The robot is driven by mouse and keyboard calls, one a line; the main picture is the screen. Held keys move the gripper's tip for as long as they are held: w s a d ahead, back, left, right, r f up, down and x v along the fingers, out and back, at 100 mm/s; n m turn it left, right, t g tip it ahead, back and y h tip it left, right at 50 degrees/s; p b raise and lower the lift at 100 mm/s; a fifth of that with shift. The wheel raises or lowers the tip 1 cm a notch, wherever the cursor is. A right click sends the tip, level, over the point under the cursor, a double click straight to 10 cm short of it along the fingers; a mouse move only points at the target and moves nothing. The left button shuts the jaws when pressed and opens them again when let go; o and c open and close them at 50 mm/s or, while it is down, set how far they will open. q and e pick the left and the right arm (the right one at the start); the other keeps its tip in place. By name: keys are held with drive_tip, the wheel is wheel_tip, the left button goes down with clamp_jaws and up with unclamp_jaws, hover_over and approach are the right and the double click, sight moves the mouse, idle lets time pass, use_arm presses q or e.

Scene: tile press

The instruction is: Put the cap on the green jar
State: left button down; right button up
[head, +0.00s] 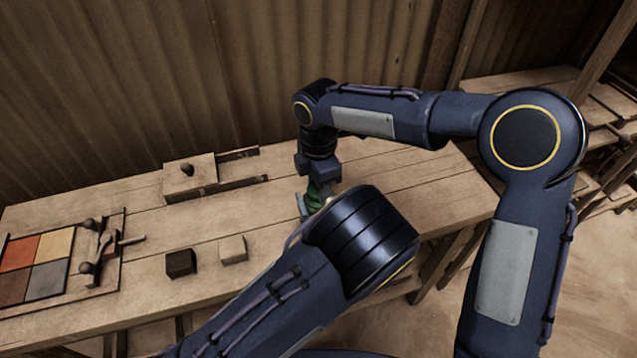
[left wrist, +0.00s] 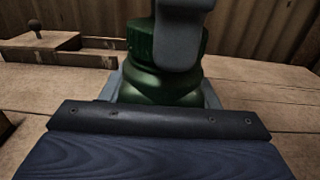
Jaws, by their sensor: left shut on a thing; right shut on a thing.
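The green jar (head: 315,204) stands on the bench; its glossy body shows in the left wrist view (left wrist: 160,86). My left gripper (left wrist: 162,95) is shut on the jar, with grey fingers at both sides of the body. In the head view my left arm hides most of this gripper. A dark green ribbed cap (left wrist: 140,42) is at the top of the jar, upright and in line with it. My right gripper (head: 318,184) is shut on the cap from above; its grey finger covers part of it. I cannot tell whether the cap is fully seated.
A wooden block with a knob (head: 190,175) lies at the back of the bench (head: 120,210). A dark cube (head: 181,263) and a pale cube (head: 233,249) stand in front. A tile frame (head: 68,262) with coloured tiles is at the left. A corrugated wall (head: 180,80) stands behind.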

drive_tip(key=m, duration=0.5)
drive_tip(key=shift+m, duration=0.3)
drive_tip(key=m, duration=0.9)
drive_tip(key=o, duration=1.2)
drive_tip(key=shift+c, duration=0.2)
drive_tip(key=shift+r, duration=0.1)
wheel_tip(320, 180, up, 12)
